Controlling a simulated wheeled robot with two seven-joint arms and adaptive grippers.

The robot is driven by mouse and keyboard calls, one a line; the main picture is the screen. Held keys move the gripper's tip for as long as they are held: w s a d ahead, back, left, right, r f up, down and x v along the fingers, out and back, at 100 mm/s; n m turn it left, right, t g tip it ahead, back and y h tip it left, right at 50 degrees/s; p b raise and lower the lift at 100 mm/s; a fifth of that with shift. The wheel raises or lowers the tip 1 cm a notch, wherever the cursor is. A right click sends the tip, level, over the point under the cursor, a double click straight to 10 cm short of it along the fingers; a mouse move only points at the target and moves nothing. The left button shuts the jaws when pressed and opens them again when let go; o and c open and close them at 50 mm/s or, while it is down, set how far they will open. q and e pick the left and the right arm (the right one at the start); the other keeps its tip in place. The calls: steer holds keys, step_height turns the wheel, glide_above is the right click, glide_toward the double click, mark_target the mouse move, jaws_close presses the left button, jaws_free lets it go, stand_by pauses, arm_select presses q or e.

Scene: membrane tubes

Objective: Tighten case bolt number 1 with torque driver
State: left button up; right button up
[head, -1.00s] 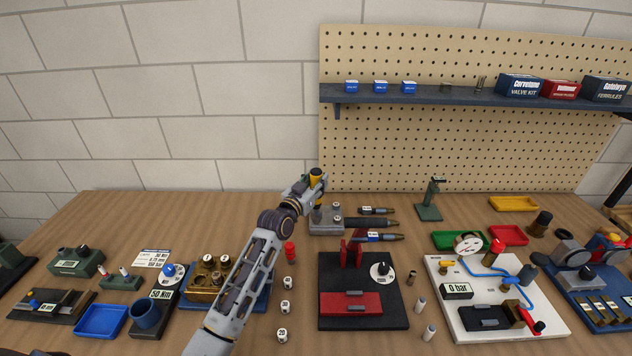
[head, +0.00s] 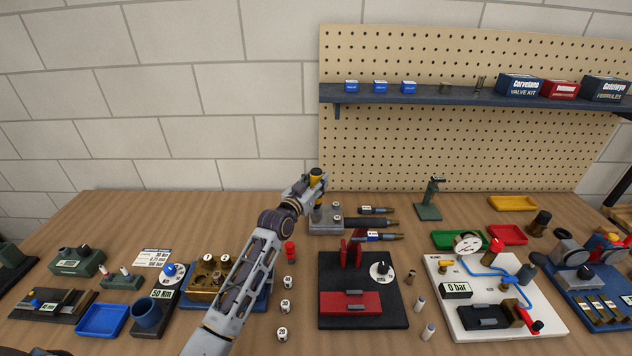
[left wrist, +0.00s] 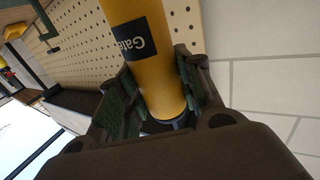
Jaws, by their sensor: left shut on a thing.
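My left gripper (head: 312,186) is shut on a yellow driver-like tool with a black top (head: 316,174), above the back of the bench beside a grey block (head: 326,217). In the left wrist view the yellow handle (left wrist: 158,70) sits between both finger pads and has a dark label reading "Gate". The tool's lower end is hidden. A brass case (head: 204,284) with several bolts on top stands on a blue base (head: 262,300), left of my forearm, which covers part of it. My right gripper is out of view.
Grey block holds upright pieces, with dark-handled tools (head: 372,222) to its right. A black plate with a red vise (head: 350,304) stands right of my arm. Small numbered white pieces (head: 285,306) lie between. A blue cup on a "50 Nm" unit (head: 147,312) is at left.

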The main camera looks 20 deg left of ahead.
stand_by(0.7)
arm_select(q)
steer(key=shift+f+b, duration=0.3)
steer(key=shift+f, duration=0.15)
stand_by(0.6)
steer(key=shift+f, duration=0.3)
stand_by(0.6)
steer(key=shift+f+b, duration=0.3)
steer(key=shift+f, duration=0.05)
stand_by(0.4)
steer(key=shift+f, duration=0.15)
stand_by(0.5)
steer(key=shift+s+f, duration=0.1)
steer(key=shift+f, duration=0.1)
stand_by(0.7)
steer(key=shift+r+p, duration=0.15)
steer(key=shift+p, duration=0.2)
